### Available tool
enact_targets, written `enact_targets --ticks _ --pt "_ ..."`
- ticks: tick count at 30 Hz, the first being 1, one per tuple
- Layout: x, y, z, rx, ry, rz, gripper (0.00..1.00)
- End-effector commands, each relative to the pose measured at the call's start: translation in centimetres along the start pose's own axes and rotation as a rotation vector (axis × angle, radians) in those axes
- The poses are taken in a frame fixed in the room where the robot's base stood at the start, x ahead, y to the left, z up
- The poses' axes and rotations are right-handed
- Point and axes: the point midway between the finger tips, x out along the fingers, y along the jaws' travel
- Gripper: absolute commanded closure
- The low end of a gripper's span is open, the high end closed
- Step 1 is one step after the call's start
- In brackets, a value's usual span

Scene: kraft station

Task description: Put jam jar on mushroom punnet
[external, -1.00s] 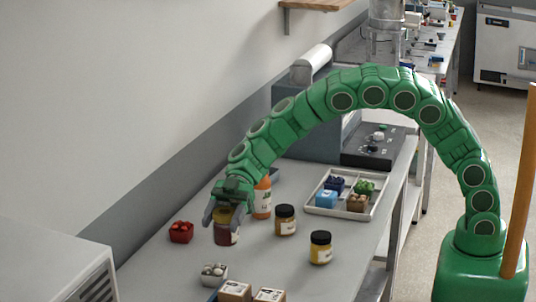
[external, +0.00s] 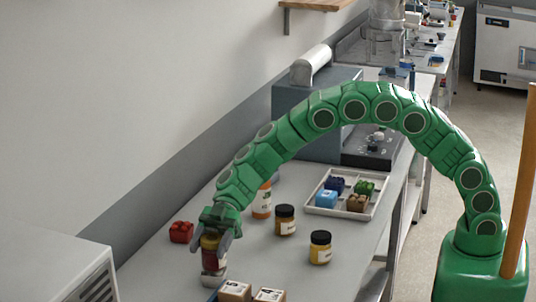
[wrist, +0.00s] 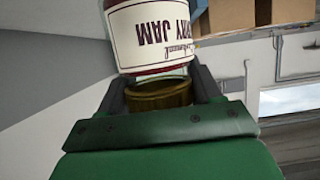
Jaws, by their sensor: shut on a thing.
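The jam jar (external: 212,257) is dark red with a pale label and a gold lid. My gripper (external: 215,240) is shut on it from above. In the wrist view the jar (wrist: 160,35) shows its label upside down, and its gold lid lies between the fingers of my gripper (wrist: 160,92). The mushroom punnet (external: 213,281) is a small pale tub directly below the jar at the table's near end. The jar hides the mushrooms. I cannot tell whether the jar touches the punnet.
A red punnet (external: 181,232) stands to the left. Cardboard boxes (external: 235,291) stand close to the right of the mushroom punnet. An orange bottle (external: 262,202), a brown jar (external: 285,221) and a yellow jar (external: 320,248) stand further back. A white tray (external: 335,211) holds several coloured punnets.

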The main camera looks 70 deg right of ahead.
Motion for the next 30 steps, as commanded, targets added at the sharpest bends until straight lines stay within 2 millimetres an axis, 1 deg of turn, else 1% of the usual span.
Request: enact_targets --ticks 12,13,18,26,30 --pt "0.11 0.04 0.38 -0.001 0.000 0.001 0.82" --pt "0.13 0.03 0.43 -0.001 0.000 0.001 0.35" --pt "0.12 0.03 0.40 -0.001 0.000 0.001 0.10" --pt "0.12 0.03 0.40 -0.001 0.000 0.001 0.10" --pt "-0.16 0.05 0.09 -0.001 0.000 0.002 0.10"
